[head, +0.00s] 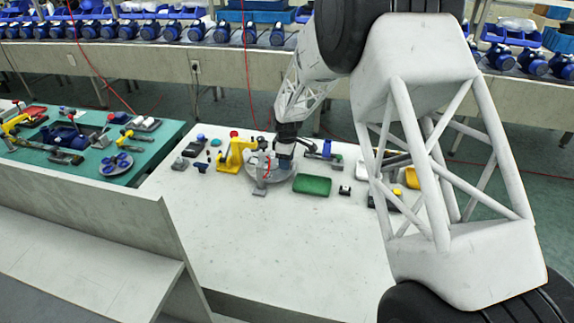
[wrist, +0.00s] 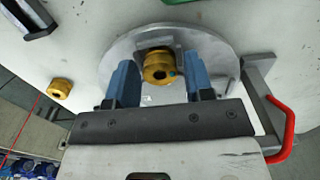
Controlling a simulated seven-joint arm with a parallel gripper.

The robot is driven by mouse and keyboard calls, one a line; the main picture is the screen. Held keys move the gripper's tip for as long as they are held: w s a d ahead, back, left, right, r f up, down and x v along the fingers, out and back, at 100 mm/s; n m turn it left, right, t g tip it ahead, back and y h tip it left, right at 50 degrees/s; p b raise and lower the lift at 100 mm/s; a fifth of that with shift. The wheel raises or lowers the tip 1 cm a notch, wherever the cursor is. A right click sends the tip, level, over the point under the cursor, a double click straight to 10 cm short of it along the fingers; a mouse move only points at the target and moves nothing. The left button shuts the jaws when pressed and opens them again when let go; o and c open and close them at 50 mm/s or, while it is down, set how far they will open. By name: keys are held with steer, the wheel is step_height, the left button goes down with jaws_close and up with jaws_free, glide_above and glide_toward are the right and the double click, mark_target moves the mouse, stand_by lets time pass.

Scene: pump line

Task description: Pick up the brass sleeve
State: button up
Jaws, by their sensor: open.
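In the wrist view a brass sleeve (wrist: 157,69) with a dark hole sits at a grey bracket on a round grey plate (wrist: 115,73). A small teal dot shows on it. My gripper (wrist: 159,62) is open, with one blue finger on each side of this sleeve. I cannot tell whether the fingers touch it. A second brass piece (wrist: 60,90), also with a hole, lies on the table left of the plate. In the head view my gripper (head: 284,160) is over the round plate (head: 287,175); the brass sleeve cannot be made out there.
A clamp with a red handle (wrist: 284,128) stands at the plate's right edge. In the head view a yellow press (head: 235,155) stands left of the plate and a green tray (head: 312,185) right of it. The front of the white table (head: 270,240) is clear.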

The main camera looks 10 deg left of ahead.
steer(key=shift+c, duration=0.3)
steer(key=c, duration=0.5)
steer(key=shift+r, duration=0.85)
stand_by(0.4)
steer(key=shift+r, duration=2)
